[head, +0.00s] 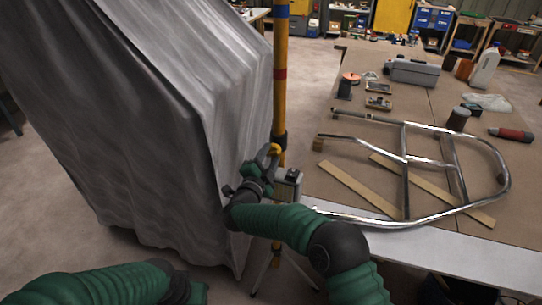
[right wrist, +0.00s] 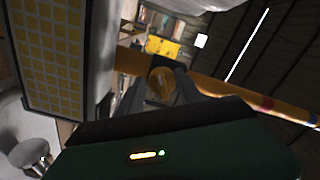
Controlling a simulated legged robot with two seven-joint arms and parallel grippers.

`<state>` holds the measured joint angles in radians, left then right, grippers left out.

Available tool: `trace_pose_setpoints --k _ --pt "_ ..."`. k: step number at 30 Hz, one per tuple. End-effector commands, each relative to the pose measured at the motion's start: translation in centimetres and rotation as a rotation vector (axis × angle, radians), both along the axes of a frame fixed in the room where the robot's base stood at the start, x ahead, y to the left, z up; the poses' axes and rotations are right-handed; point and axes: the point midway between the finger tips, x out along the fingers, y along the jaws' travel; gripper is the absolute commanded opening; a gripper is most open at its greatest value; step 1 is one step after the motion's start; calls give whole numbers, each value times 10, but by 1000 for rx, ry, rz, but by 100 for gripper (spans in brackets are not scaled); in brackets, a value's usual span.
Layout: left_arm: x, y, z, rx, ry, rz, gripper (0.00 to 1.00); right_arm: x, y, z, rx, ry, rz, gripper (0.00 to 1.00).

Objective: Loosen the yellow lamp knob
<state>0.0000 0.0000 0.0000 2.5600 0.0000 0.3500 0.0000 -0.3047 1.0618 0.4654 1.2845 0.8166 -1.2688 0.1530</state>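The yellow lamp knob (head: 273,149) is at the yellow pole (head: 280,75) of the lamp stand, in the upper middle of the head view. In the right wrist view the round knob (right wrist: 160,84) lies between the fingertips of my right gripper (right wrist: 161,88). The dark fingers close in on both sides of it with no clear gap, so the gripper looks shut on it. In the head view my right gripper (head: 267,163) reaches up to the knob and partly hides it. My left arm shows at the bottom left; its gripper is out of view.
A grey sheet (head: 150,110) covers a large shape left of the pole. A workbench (head: 450,255) on the right carries a bent chrome tube frame (head: 428,160), wooden strips and tools. A lamp panel with yellow cells (right wrist: 50,45) is close on the left in the right wrist view.

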Motion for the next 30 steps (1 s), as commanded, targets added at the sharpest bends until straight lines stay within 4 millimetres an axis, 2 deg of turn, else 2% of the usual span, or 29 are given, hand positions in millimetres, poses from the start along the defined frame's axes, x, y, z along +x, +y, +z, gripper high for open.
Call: trace_pose_setpoints --k 1,4,14,17,27,30 --pt "0 0 -1 0 0 0 36 -1 1 -5 -1 8 3 48" --pt "0 0 -1 0 0 0 36 -1 1 -3 -1 5 1 59" --pt "0 0 0 0 0 0 36 -4 0 1 0 -3 -2 59" --pt "0 0 -1 0 0 0 36 -17 5 0 -1 -1 0 59" --pt "0 0 -5 0 0 0 36 -95 33 -1 -3 -1 2 59" --pt "0 0 -5 0 0 0 36 -107 37 -2 -4 1 -1 59"
